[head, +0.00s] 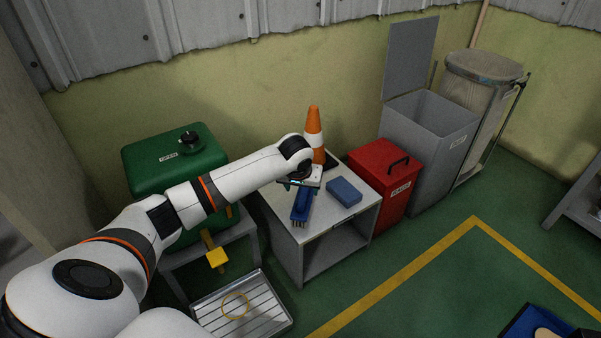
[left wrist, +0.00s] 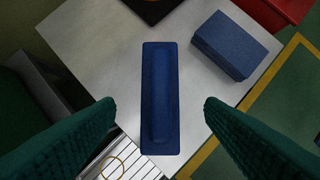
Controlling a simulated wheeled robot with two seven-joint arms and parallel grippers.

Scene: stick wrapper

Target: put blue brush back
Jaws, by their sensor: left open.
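The blue brush (head: 301,207) lies on the top of a small white table (head: 338,222), its near end close to the table's front edge. In the left wrist view the brush (left wrist: 160,98) is a long blue block with a rounded handle shape along it. My left gripper (head: 301,186) is above the brush and hides its far end in the head view. In the left wrist view its two green fingers (left wrist: 160,106) are wide apart, one on each side of the brush, with gaps on both sides. My right gripper is not in view.
A blue box (head: 344,192) sits right of the brush. An orange cone (head: 314,135) stands behind. A red bin (head: 387,180) and grey bin (head: 430,130) are right of the table; a green tank (head: 160,170) is left. A metal tray (head: 270,314) is in front.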

